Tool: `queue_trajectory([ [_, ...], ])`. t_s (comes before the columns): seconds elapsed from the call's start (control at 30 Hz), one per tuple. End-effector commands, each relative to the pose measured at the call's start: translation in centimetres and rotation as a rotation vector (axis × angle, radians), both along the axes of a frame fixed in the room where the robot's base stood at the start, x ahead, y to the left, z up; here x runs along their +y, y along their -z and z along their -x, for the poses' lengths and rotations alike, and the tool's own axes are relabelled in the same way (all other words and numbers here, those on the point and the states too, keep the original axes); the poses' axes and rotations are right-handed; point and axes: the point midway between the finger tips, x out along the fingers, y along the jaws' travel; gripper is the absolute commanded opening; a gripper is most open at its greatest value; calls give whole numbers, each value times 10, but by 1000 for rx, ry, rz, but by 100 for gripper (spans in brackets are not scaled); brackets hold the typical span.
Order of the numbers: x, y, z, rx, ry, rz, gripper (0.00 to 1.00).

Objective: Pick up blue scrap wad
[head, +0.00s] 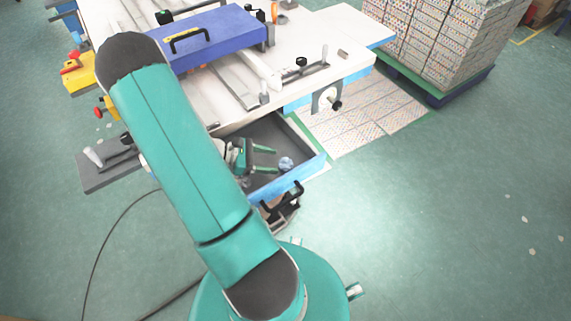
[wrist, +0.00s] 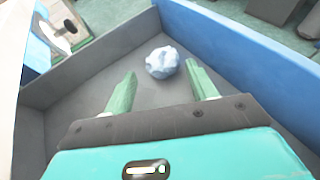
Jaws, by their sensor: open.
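The blue scrap wad (wrist: 162,62) is a small crumpled pale blue-white ball. It lies on the grey floor of an open blue-sided drawer (wrist: 230,38), near its far corner in the wrist view. In the head view the wad (head: 286,163) is near the drawer's right end. My gripper (wrist: 162,83) is open, with its two green fingers apart and the wad just beyond the fingertips, roughly centred between them. In the head view my gripper (head: 276,161) is inside the drawer, partly hidden by my arm. Nothing is between the fingers.
The drawer (head: 315,160) is pulled out under a white worktable (head: 340,62), and its walls stand close around my gripper. A black handle (head: 284,197) is on its front. Stacked patterned boxes (head: 440,40) stand at the back right.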

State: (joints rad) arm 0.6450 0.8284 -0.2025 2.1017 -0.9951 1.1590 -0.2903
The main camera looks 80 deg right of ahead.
Motion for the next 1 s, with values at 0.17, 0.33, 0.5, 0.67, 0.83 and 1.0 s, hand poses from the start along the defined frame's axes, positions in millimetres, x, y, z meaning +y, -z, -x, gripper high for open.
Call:
queue_trajectory([
  [0.17,-4,6,16,0,3,0,57],
  [0.33,-10,15,41,1,4,-1,57],
  [0.5,-15,20,52,-3,1,1,57],
  [0.67,-15,20,52,-3,0,1,57],
  [0.83,-15,20,52,-3,0,1,32],
  [1.0,-15,20,52,-3,0,1,24],
])
